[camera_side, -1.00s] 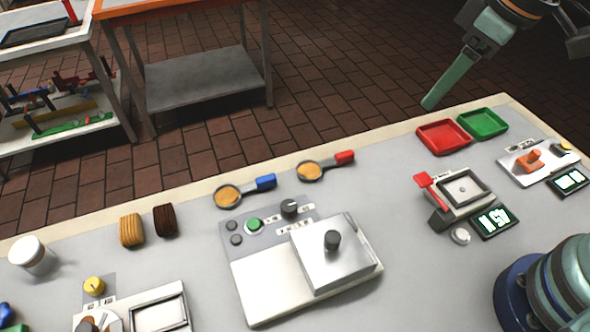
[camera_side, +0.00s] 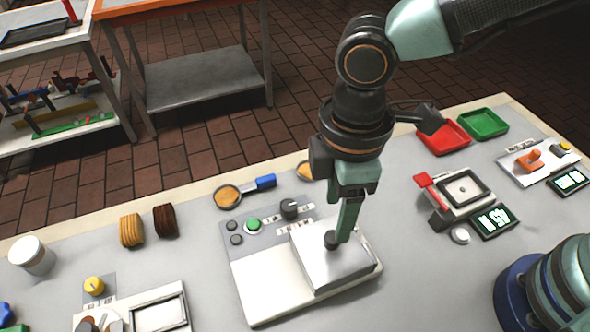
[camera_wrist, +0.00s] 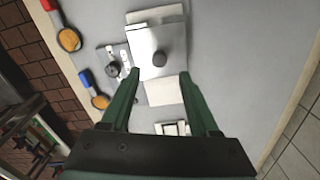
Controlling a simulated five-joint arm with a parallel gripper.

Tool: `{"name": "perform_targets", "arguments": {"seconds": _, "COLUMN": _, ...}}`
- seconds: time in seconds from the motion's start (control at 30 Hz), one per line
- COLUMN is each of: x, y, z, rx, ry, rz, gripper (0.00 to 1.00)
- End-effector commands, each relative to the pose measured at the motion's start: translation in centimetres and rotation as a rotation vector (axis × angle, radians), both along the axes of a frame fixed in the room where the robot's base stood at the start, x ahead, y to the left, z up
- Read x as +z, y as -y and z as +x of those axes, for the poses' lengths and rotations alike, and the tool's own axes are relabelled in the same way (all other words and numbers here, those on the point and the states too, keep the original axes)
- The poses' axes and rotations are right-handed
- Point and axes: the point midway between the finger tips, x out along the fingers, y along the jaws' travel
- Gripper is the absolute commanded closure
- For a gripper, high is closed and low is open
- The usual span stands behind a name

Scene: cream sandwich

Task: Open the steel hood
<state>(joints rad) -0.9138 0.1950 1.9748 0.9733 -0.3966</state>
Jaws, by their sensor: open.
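The steel hood (camera_side: 322,265) is a square metal cover lying flat on the right part of a white machine base (camera_side: 262,296). A dark knob (camera_side: 330,240) stands on top of it. In the wrist view the hood (camera_wrist: 150,38) lies beyond my fingertips, with its knob (camera_wrist: 160,58) centred between the two finger lines. My gripper (camera_side: 342,238) points down over the hood, its fingers beside or around the knob in the side view. The wrist view shows the gripper (camera_wrist: 159,76) open, with nothing between the fingers. I cannot tell whether a finger touches the knob.
The machine's panel holds a green button (camera_side: 254,224) and a dark dial (camera_side: 290,208). A blue-handled pan (camera_side: 228,197) lies behind. Stacks of yellow and dark cookies (camera_side: 131,230) stand left. A red tray (camera_side: 443,137) and a green tray (camera_side: 483,124) are at back right.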

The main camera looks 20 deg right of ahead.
Motion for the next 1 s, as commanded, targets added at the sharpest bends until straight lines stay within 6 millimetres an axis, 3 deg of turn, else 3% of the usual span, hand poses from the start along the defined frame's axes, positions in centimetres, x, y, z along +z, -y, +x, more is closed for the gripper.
{"name": "perform_targets", "arguments": {"seconds": 0.1, "x": -2.4, "y": 0.1, "z": 0.0, "rx": -0.001, "ry": -0.003, "rz": -0.003, "gripper": 0.39}}
{"name": "perform_targets", "arguments": {"seconds": 0.33, "x": -5.4, "y": 0.1, "z": 0.0, "rx": -0.002, "ry": -0.001, "rz": -0.002, "gripper": 0.39}}
{"name": "perform_targets", "arguments": {"seconds": 0.77, "x": -6.3, "y": 0.0, "z": 0.0, "rx": -0.002, "ry": 0.000, "rz": 0.001, "gripper": 0.39}}
{"name": "perform_targets", "arguments": {"seconds": 0.93, "x": -6.3, "y": 0.0, "z": 0.0, "rx": -0.002, "ry": 0.001, "rz": 0.001, "gripper": 1.00}}
{"name": "perform_targets", "arguments": {"seconds": 1.0, "x": -6.3, "y": 0.0, "z": 0.0, "rx": -0.002, "ry": 0.001, "rz": 0.001, "gripper": 1.00}}
